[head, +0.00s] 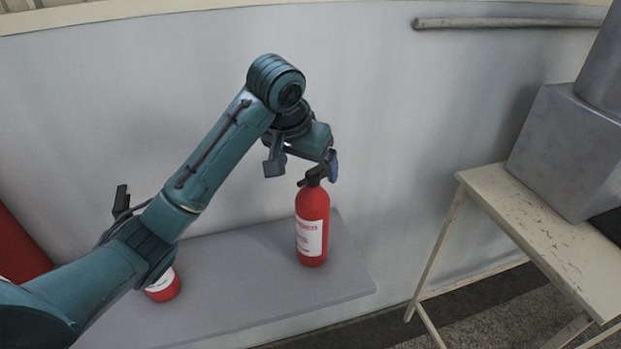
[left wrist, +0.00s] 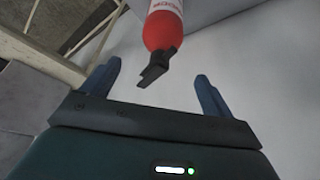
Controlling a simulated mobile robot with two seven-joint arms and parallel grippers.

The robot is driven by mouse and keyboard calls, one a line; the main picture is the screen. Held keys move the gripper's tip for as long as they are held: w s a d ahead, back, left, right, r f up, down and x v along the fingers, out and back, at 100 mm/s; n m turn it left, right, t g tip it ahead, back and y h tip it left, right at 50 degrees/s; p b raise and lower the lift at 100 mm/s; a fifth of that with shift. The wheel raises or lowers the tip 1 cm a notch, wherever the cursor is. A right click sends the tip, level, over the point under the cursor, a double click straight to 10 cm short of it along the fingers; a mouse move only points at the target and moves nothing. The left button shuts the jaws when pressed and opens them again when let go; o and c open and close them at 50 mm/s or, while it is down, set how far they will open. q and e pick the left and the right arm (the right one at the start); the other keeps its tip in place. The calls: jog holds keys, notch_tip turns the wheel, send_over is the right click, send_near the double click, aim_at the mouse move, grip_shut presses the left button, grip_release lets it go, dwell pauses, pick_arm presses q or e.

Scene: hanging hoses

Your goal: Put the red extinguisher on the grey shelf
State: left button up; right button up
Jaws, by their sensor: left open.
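A red extinguisher (head: 312,222) with a white label and black handle stands upright on the right part of the grey shelf (head: 250,275). My left gripper (head: 303,164) is open just above its top. In the left wrist view, the extinguisher's red body (left wrist: 158,28) comes in from the top edge. Its black handle lies ahead of and partly between the spread fingers of my left gripper (left wrist: 157,80), and I see no grip on it. A second red extinguisher (head: 163,290) stands farther left on the shelf, mostly hidden behind my left arm. My right gripper is not in view.
A worn cream table (head: 530,225) with a grey metal box (head: 565,150) stands at the right. A grey rail (head: 500,23) runs along the wall behind. A large red object (head: 18,245) is at the left edge. The shelf is bare between the extinguishers.

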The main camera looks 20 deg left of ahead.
pick_arm(q)
jog(key=v, duration=0.4)
jog(key=shift+r+p, duration=0.25)
jog(key=shift+p, duration=0.05)
jog(key=shift+s+f, duration=0.1)
jog(key=s+d+f+h, duration=0.1)
jog(key=s+f, duration=0.4)
jog(key=f, duration=0.3)
jog(key=s+d+f+h, duration=0.15)
jog(key=s+f, duration=0.25)
jog(key=f, duration=0.4)
jog(key=s+a+f+y, duration=0.1)
jog(key=s+a+f, duration=0.15)
jog(key=s, duration=0.35)
jog(key=s+a+f+g+y, duration=0.1)
jog(key=s+a+f, duration=0.15)
jog(key=s, duration=0.45)
jog(key=s+a+f+y, duration=0.1)
jog(key=s+a+f, duration=0.1)
jog(key=s+f, duration=0.3)
jog(key=w+d+f+t+h, duration=0.2)
jog(key=w+d+f+t, duration=0.3)
jog(key=f, duration=0.4)
jog(key=shift+d+m+t, duration=0.3)
jog(key=shift+d+t, duration=0.15)
jog(key=shift+t, duration=0.15)
